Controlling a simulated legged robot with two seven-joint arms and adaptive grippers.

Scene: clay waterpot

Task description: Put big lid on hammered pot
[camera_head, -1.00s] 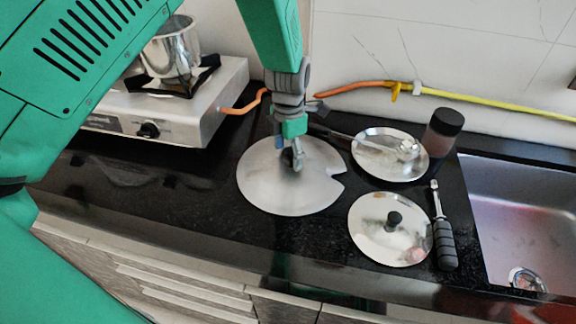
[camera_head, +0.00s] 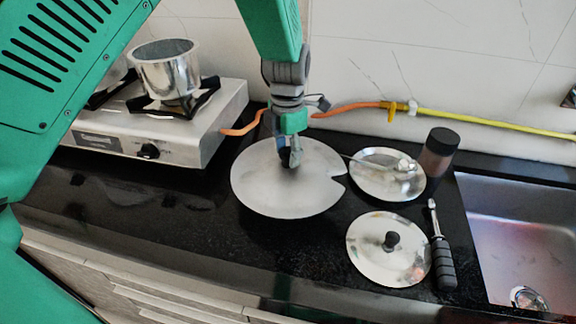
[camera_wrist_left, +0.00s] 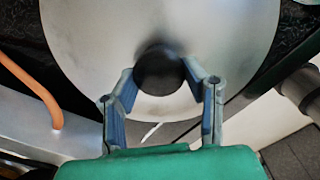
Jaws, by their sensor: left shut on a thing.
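The big lid (camera_head: 265,195) is a wide grey metal disc with a notch in its right edge. My left gripper (camera_head: 290,158) points down at its middle and is shut on its knob. In the left wrist view the fingers (camera_wrist_left: 158,72) close on both sides of the black knob (camera_wrist_left: 158,68), with the lid (camera_wrist_left: 90,50) spread below. The lid appears raised a little above the dark counter. The hammered pot (camera_head: 167,75), shiny metal and open at the top, stands on the stove at the upper left. My right gripper is out of view.
The silver stove (camera_head: 185,138) has an orange hose (camera_head: 243,130). A small lid with black knob (camera_head: 388,262), a plate (camera_head: 375,185) with a ladle, a black-capped jar (camera_head: 438,152) and a black-handled tool (camera_head: 443,265) lie at right, before the sink (camera_head: 520,230).

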